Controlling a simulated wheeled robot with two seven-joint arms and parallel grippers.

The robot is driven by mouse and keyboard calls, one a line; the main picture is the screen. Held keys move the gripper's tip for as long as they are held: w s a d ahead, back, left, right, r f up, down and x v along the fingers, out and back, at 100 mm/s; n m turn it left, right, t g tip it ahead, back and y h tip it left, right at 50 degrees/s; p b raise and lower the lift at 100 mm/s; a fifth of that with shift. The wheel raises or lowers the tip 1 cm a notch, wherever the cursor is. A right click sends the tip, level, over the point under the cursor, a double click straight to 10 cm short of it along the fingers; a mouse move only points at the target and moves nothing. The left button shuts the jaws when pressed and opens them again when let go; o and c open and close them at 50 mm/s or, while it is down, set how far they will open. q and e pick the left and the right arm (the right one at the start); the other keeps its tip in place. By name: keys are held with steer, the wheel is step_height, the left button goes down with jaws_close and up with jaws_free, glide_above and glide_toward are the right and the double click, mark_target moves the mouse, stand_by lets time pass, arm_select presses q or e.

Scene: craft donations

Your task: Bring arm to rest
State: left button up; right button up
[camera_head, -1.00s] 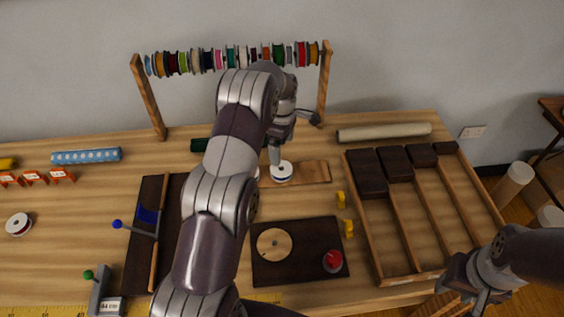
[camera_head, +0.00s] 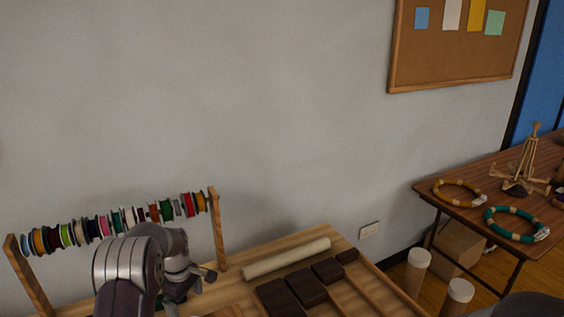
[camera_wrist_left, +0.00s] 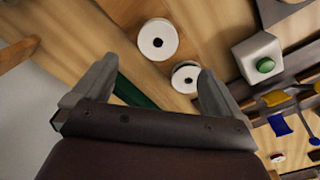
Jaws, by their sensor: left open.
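My left arm rises from the bottom left of the head view, in front of the spool rack. Its gripper (camera_head: 183,287) points down over the workbench near the rack's right post. In the left wrist view the left gripper (camera_wrist_left: 157,80) has its two fingers wide apart, with nothing held between them. Two white spools, a larger one (camera_wrist_left: 147,31) and a smaller one (camera_wrist_left: 185,67), lie on the wood beyond the fingertips. My right gripper is out of view.
The spool rack (camera_head: 217,232) holds many coloured spools. A cream roll (camera_head: 287,258) and a tray with dark blocks (camera_head: 279,297) are on the bench. A green-topped white block (camera_wrist_left: 251,46) shows in the wrist view. A side table (camera_head: 440,207) holds necklaces at right.

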arm_select(q)
steer(key=s+d+r+m, duration=0.3)
steer(key=s+m, duration=0.2)
steer(key=s, duration=0.4)
steer(key=s+d+r+m, duration=0.3)
steer(key=s+d+m, duration=0.1)
steer(key=s, duration=0.4)
steer(key=s+d+r+m+t, duration=0.1)
steer(key=s+d+r+m, duration=0.2)
steer(key=s, duration=0.6)
steer(key=d+m, duration=0.1)
steer(key=m, duration=0.1)
steer(key=shift+s+d+m, duration=0.15)
steer(key=shift+s+m, duration=0.2)
steer(key=shift+m, duration=0.05)
steer(key=shift+s+r, duration=0.1)
